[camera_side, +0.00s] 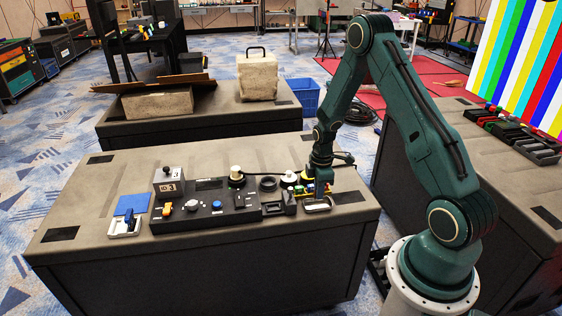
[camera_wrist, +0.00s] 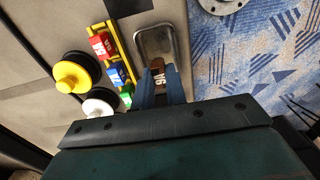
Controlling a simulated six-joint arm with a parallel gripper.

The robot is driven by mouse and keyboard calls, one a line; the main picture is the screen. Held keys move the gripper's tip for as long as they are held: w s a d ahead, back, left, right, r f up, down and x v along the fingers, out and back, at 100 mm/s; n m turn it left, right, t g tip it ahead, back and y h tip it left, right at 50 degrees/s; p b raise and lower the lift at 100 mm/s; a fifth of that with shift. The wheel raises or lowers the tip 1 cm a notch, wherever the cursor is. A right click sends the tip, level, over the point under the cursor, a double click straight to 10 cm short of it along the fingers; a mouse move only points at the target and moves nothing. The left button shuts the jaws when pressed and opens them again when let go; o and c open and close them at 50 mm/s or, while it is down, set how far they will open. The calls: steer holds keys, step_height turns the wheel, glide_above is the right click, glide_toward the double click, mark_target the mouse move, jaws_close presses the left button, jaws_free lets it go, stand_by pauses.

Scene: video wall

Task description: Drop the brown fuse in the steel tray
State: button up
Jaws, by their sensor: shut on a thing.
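The brown fuse (camera_wrist: 158,76), with a white mark on it, is between the blue fingers of my gripper (camera_wrist: 160,82) in the wrist view. My gripper is shut on it. The steel tray (camera_wrist: 153,34) is a shallow rounded metal dish just beyond the fingertips, and the fuse overlaps its near end in the picture. In the side view my gripper (camera_side: 318,187) points down at the table's right part, with the tray (camera_side: 317,208) just in front of it. The fuse's height above the tray cannot be told, and the fuse is not clear in the side view.
A yellow rack (camera_wrist: 114,58) with red, blue and green fuses stands close left of the fingers. Beside it are a yellow-topped reel (camera_wrist: 77,72) and a white-topped one (camera_wrist: 97,104). A dark control panel (camera_side: 205,205) lies left on the table. The table edge is near the tray.

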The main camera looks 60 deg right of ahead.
steer(key=shift+f, duration=1)
steer(key=o, duration=0.8)
steer(key=shift+o, duration=0.2)
steer(key=shift+r, duration=0.15)
steer(key=shift+r, duration=3.35)
